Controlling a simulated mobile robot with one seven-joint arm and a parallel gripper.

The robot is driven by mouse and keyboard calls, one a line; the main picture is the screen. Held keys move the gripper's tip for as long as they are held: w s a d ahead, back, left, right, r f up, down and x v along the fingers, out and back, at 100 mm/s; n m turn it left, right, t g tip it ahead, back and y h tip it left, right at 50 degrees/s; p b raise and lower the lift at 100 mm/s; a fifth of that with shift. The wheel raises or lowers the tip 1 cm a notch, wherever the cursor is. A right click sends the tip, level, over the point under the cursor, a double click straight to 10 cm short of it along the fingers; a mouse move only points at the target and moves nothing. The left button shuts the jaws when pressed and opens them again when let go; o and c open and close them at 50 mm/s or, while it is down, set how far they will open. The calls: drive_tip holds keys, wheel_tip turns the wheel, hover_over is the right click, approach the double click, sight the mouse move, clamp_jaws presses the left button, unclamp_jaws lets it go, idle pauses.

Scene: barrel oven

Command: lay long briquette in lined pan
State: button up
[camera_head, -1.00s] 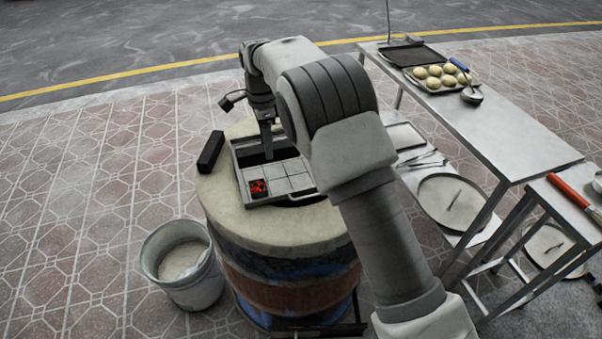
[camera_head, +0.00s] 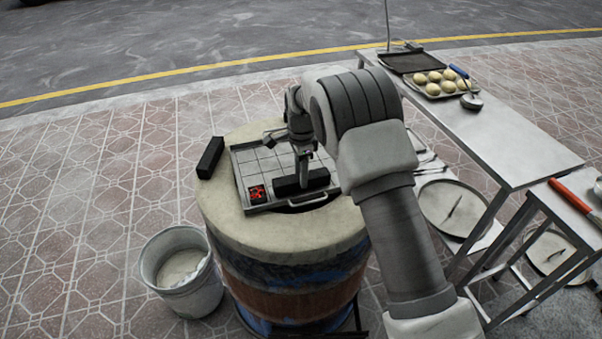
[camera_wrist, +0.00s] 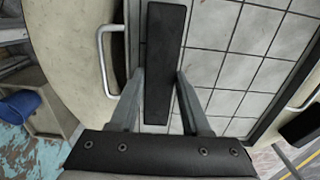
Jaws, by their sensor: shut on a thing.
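The lined pan (camera_head: 248,165) is a square metal tray with a grid of pale tiles and side handles, on top of the barrel. My gripper (camera_head: 304,178) points down over the pan's front right part and is shut on a long black briquette (camera_head: 288,186). The briquette is roughly level and runs along the pan's near edge, beside the handle. In the wrist view the briquette (camera_wrist: 163,45) runs up between the fingers, over the tile edge. Whether it touches the tiles is not clear.
Another black block (camera_head: 210,158) lies on the barrel's pale rim (camera_head: 225,205) left of the pan. A bucket (camera_head: 180,270) stands at the left, and a metal table (camera_head: 480,115) at the right.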

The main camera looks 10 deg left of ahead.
drive_tip(key=o, duration=1)
drive_tip(key=shift+f, duration=0.1)
drive_tip(key=shift+o, duration=0.2)
